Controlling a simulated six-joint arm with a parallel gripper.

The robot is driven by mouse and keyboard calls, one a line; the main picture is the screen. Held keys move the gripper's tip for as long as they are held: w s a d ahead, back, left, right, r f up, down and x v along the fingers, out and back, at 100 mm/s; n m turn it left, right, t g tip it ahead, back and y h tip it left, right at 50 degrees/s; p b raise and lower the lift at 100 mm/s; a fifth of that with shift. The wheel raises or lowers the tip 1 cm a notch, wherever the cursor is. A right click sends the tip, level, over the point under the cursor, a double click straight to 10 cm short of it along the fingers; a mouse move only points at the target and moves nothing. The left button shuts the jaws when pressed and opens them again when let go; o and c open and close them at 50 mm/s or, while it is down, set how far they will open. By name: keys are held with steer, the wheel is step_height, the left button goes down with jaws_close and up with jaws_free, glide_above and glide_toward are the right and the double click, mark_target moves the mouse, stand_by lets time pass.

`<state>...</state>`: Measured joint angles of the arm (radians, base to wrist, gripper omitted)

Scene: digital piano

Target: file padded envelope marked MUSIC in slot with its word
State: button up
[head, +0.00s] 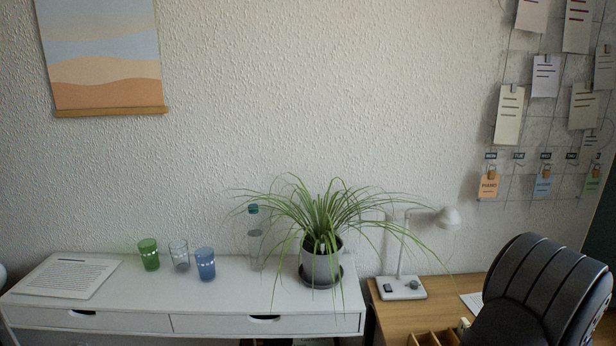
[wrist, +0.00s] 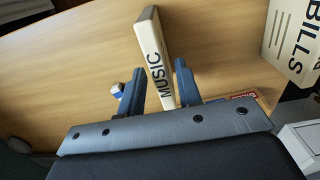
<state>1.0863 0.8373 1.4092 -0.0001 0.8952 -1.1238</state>
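In the wrist view the padded envelope marked MUSIC (wrist: 152,48) is cream with black lettering. It stands narrow and tilted over a wooden surface. My gripper (wrist: 160,66) has its two dark fingers on either side of the envelope's near part. Gaps show between fingers and envelope, so it looks open around it. A cream item marked BILLS (wrist: 300,42) is at the right edge of the wrist view. The MUSIC envelope and my gripper do not show in the head view. No slot with the word MUSIC can be made out.
The wooden desk (head: 452,288) holds a lamp (head: 402,285) and a partly cut-off wooden divided holder (head: 428,339). A black chair back (head: 545,295) stands at right. A white sideboard (head: 215,290) bears glasses, a bottle and a plant (head: 320,262). The wooden surface left of the envelope is mostly clear.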

jaws_close()
step_height(320, 180, up, 11)
stand_by(0.6)
stand_by(0.3)
steer(key=w+a+r, duration=0.1)
steer(key=w+a, duration=0.4)
steer(key=w, duration=0.6)
steer(key=w+a+r, duration=0.1)
steer(key=w+a, duration=0.3)
steer(key=w, duration=0.6)
step_height(320, 180, down, 11)
steer(key=shift+n, duration=0.4)
